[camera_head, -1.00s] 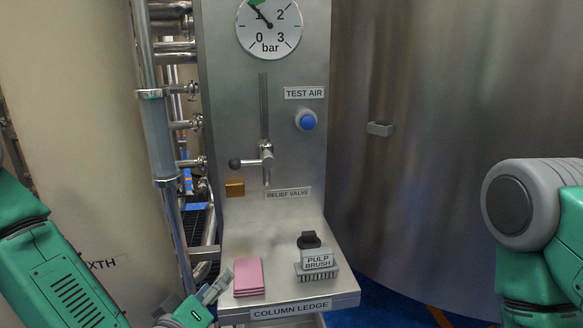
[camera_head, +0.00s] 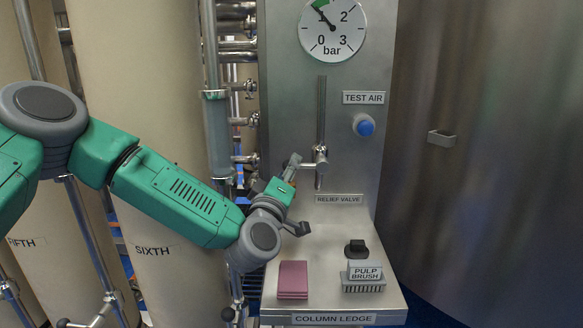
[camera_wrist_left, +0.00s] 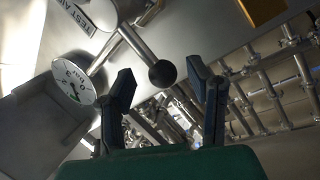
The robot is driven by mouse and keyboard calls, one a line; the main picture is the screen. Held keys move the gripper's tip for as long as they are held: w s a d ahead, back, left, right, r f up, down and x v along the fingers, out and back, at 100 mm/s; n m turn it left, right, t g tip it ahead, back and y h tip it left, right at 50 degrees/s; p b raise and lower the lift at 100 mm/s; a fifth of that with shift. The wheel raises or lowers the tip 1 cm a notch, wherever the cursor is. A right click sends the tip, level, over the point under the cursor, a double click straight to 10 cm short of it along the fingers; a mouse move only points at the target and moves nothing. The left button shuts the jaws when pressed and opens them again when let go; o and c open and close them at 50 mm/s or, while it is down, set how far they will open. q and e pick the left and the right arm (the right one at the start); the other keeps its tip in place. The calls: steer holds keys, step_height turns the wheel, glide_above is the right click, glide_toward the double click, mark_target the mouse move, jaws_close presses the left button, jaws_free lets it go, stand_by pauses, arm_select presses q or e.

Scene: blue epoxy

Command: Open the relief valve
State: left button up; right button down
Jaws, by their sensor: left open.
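The relief valve (camera_head: 320,165) is a steel fitting on the panel, above its RELIEF VALVE label (camera_head: 339,199). Its lever's black ball knob (camera_wrist_left: 163,73) shows in the left wrist view, on a steel rod. In the head view my left gripper hides the knob. My left gripper (camera_head: 284,192) is beside the valve, on its left. In the left wrist view my left gripper (camera_wrist_left: 160,88) is open, and the knob appears between its two dark fingertips. No contact shows, and the depth gap is unclear. My right gripper is out of view.
A pressure gauge (camera_head: 332,29) and blue TEST AIR button (camera_head: 364,125) are above. The column ledge (camera_head: 325,301) holds pink pads (camera_head: 293,279), a pulp brush (camera_head: 364,278) and a black item (camera_head: 356,249).

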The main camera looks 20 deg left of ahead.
arm_select(q)
steer(key=shift+w+a, duration=0.15)
steer(key=shift+w, duration=0.4)
steer(key=shift+w+a+r, duration=0.1)
steer(key=shift+w+a, duration=0.3)
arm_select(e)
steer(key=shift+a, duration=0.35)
arm_select(q)
steer(key=shift+d, duration=0.15)
steer(key=shift+d, duration=0.2)
jaws_close()
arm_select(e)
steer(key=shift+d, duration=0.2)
arm_select(q)
steer(key=shift+a, duration=0.1)
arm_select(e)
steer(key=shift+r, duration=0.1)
